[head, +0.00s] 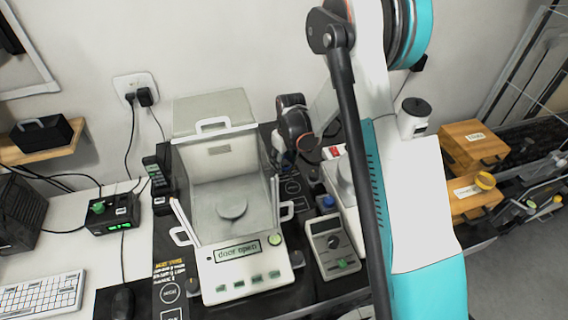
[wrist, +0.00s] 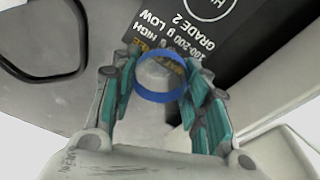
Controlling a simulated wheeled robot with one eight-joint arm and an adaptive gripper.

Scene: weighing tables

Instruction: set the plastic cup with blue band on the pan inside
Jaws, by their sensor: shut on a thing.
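The plastic cup with blue band (wrist: 162,92) is between the two teal-padded fingers of my gripper (wrist: 163,88) in the wrist view. The gripper is shut on it. The cup is clear, and its blue band shows as a ring. In the head view my wrist is just right of the balance (head: 238,272), outside its glass; the fingers and cup are hard to make out there. The round pan inside (head: 232,208) is bare, low in the balance's chamber. The balance's display reads "door open".
A black printed mat (wrist: 225,30) lies below the gripper. A grey instrument (head: 331,243) with a blue-topped item (head: 328,203) behind it stands right of the balance. Side handles (head: 287,211) stick out from the balance. A black-green box (head: 110,215) and keyboard (head: 42,298) are left.

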